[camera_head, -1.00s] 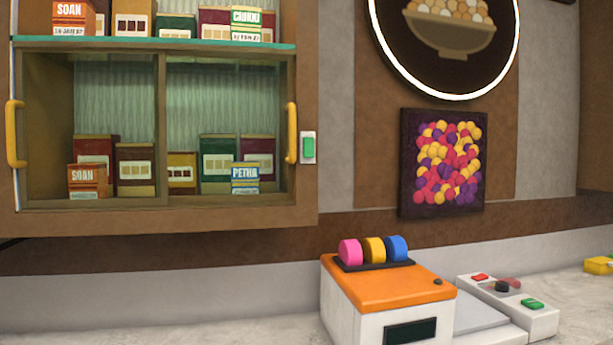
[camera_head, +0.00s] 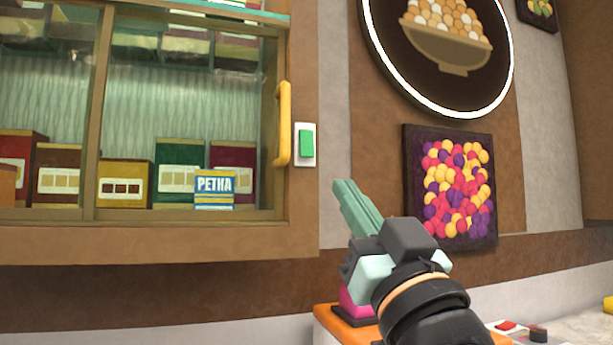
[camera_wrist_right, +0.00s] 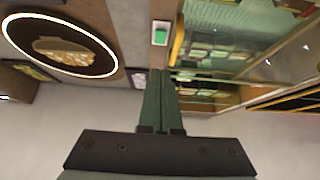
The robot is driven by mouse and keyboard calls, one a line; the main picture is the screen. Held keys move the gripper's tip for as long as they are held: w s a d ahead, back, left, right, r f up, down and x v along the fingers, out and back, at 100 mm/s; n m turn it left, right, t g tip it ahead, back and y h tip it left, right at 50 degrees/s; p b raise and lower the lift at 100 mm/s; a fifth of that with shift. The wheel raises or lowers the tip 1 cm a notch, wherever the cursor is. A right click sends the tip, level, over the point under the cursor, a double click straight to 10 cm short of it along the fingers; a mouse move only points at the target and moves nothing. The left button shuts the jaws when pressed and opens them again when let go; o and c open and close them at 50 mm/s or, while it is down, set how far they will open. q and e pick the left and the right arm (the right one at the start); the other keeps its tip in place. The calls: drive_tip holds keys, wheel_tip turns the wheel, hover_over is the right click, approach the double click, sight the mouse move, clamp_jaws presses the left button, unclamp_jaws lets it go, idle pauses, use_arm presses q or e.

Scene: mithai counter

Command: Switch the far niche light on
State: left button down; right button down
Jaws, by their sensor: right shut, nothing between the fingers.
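A green rocker switch on a white plate (camera_head: 305,143) sits on the cabinet's right side, beside the yellow handle. It also shows in the right wrist view (camera_wrist_right: 160,33), beyond the fingertips. The glass-fronted niche (camera_head: 150,115) holds several sweet boxes and looks lit inside. My right gripper (camera_head: 352,196) is shut and empty. Its green fingers point up and left, below and to the right of the switch, apart from it in the picture. In the right wrist view the closed fingers (camera_wrist_right: 159,78) point toward the switch. My left gripper is in no view.
A yellow vertical handle (camera_head: 284,123) sticks out just left of the switch. A framed candy picture (camera_head: 450,186) and a round lit sign (camera_head: 445,45) hang to the right. An orange-topped machine (camera_head: 335,323) stands below, partly hidden by my arm.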

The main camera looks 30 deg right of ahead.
sight(308, 146)
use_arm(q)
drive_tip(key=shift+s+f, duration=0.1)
use_arm(e)
drive_tip(key=shift+s+r, duration=0.15)
drive_tip(key=shift+s, duration=0.1)
